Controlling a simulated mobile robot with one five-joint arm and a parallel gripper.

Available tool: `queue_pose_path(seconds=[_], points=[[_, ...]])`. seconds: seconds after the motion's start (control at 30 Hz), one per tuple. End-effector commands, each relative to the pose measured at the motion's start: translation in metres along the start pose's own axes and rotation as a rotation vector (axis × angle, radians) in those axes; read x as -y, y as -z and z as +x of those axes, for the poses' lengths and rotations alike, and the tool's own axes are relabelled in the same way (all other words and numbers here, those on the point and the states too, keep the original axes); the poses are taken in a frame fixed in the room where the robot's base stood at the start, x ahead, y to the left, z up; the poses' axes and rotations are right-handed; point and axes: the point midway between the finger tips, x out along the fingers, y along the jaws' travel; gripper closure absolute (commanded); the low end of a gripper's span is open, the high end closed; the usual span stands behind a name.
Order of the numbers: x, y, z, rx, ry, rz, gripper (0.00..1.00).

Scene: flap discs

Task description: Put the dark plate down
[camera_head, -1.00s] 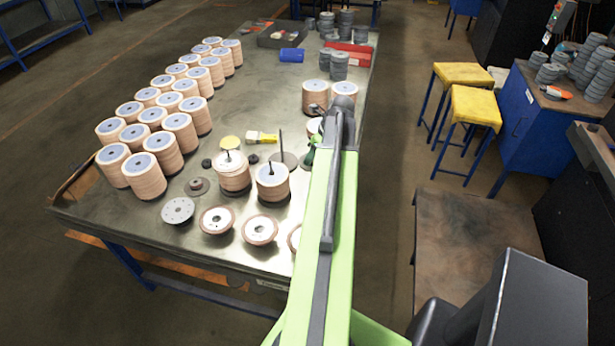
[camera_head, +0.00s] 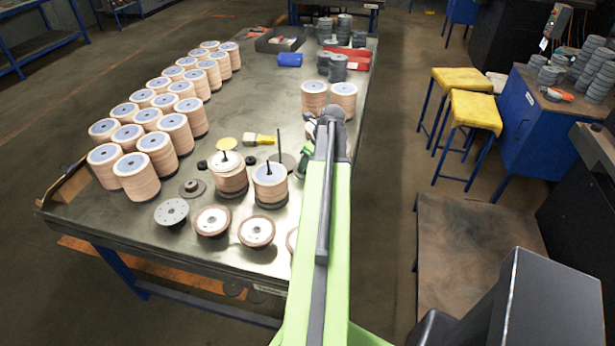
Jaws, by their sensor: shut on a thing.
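My arm (camera_head: 318,235), green and grey, reaches forward over the right side of the metal table (camera_head: 130,218). Its rounded grey end (camera_head: 333,113) covers what lies behind it. My gripper's jaws are hidden there, so neither they nor anything in them shows. I cannot pick out a held dark plate. A flat dark grey disc (camera_head: 288,161) lies on the table just left of the arm, near a thin upright rod (camera_head: 279,143). I cannot tell whether it is the task's plate. A small dark round piece (camera_head: 193,187) lies farther left.
Tan disc stacks (camera_head: 137,178) fill the table's left side; two more (camera_head: 343,100) stand beyond my arm's end. Loose discs (camera_head: 256,231) lie near the front edge. A yellow brush (camera_head: 260,139) lies mid-table. Yellow stools (camera_head: 474,112) stand right of the table.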

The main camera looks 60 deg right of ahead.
Motion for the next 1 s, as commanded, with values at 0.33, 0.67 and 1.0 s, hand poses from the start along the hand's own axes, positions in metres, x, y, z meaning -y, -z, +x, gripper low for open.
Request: queue_pose_path(seconds=[0.33, 0.67, 1.0], points=[[0.0, 0.007, 0.025, 0.0, 0.0, 0.001, 1.0], [0.0, 0.013, 0.039, 0.0, 0.0, 0.0, 1.0], [0.0, 0.014, 0.042, 0.0, 0.0, 0.0, 0.34]])
